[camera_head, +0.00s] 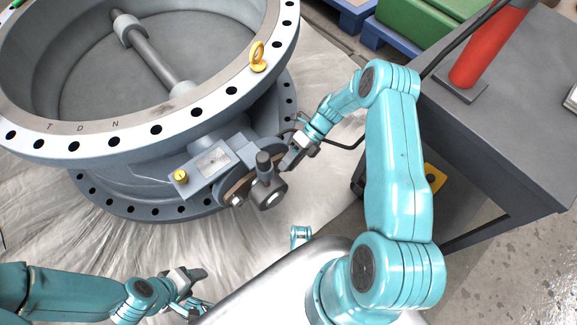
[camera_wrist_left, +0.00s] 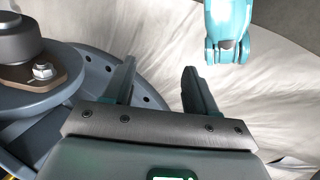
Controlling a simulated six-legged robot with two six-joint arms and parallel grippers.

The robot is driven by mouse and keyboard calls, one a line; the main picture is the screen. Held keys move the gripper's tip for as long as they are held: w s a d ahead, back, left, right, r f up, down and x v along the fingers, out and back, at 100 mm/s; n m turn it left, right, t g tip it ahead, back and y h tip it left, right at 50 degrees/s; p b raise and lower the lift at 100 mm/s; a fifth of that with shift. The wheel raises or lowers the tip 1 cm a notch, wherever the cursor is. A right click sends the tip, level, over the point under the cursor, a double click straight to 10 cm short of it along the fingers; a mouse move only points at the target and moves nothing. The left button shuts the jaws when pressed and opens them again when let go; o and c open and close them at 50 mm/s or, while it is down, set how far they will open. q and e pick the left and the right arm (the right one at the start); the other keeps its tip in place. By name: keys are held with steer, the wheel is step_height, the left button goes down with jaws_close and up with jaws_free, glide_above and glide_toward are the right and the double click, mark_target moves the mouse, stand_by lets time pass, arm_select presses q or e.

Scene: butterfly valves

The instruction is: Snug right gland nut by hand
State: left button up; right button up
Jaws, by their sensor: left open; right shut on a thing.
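The valve's stem housing (camera_head: 255,180) sticks out from the big grey butterfly valve, with a brown gland plate (camera_head: 233,190) on it. In the left wrist view, the brown gland plate (camera_wrist_left: 40,75) carries a silver hex nut (camera_wrist_left: 43,71); I cannot tell which gland nut it is. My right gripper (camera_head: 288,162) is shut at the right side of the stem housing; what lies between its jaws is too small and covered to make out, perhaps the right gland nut. My left gripper (camera_head: 198,284) is open and empty, low and left of the housing; its fingers (camera_wrist_left: 160,85) show apart.
The grey valve body (camera_head: 140,180) with bolt holes and a yellow lifting eye (camera_head: 258,58) fills the left and back. A dark table (camera_head: 500,130) with a red cylinder (camera_head: 488,45) stands at right. Pale sheeting (camera_head: 110,235) covers the floor, clear near my left gripper.

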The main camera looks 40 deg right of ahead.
arm_select(q)
steer(key=w+a+f+t+b, duration=0.1)
steer(key=w+f+b, duration=0.3)
steer(key=f+b, duration=0.3)
steer(key=shift+w+a+f+t, duration=0.15)
steer(key=shift+w+f+t, duration=0.25)
steer(key=shift+f, duration=0.25)
arm_select(e)
steer(key=shift+d+f+g+y, duration=0.1)
steer(key=shift+f+g+y, duration=0.15)
steer(key=shift+y, duration=1.15)
steer(key=shift+d+f+g+y, duration=0.15)
steer(key=shift+f+y, duration=0.15)
steer(key=shift+y, duration=1.1)
steer(key=o, duration=0.8)
